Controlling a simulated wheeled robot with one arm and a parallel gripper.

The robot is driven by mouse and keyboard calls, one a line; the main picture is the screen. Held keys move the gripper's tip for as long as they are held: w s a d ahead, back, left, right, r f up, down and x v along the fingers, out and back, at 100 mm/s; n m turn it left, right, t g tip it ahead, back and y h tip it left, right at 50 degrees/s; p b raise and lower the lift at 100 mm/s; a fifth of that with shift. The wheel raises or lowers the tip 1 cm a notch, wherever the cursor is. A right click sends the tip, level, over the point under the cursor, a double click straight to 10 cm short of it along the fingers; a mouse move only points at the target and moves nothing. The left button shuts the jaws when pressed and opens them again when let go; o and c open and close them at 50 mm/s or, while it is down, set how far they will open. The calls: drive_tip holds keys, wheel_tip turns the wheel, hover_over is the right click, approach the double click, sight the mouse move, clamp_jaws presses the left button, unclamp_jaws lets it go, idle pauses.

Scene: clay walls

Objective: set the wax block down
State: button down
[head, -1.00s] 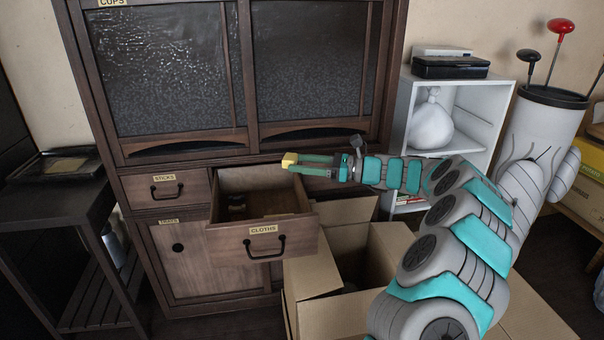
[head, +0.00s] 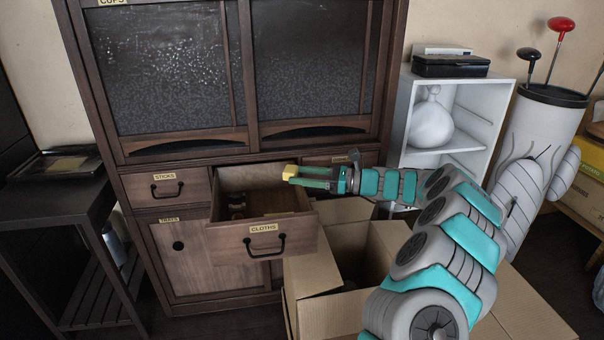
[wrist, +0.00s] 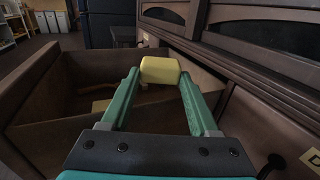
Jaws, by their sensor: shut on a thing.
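The yellow wax block (head: 290,172) is at the tip of my gripper (head: 296,175) in the head view. In the wrist view the wax block (wrist: 160,70) sits between the two green fingertips of my gripper (wrist: 160,76), which is shut on it. The block is held in the air near the right side of the open drawer labelled CLOTHS (head: 232,244), above its rim. The drawer's inside (wrist: 85,95) shows beyond the fingers in the wrist view. A small dark jar-like thing (head: 237,207) is inside the drawer at the left.
Shut STICKS drawer (head: 190,187) is left of the open one. An open cardboard box (head: 325,310) stands below my arm. A dark side table (head: 50,195) with a tray (head: 55,163) stands at left, a white shelf (head: 455,130) at right.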

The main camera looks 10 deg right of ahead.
drive_tip(key=shift+f, duration=0.2)
drive_tip(key=shift+c, duration=0.7)
unclamp_jaws()
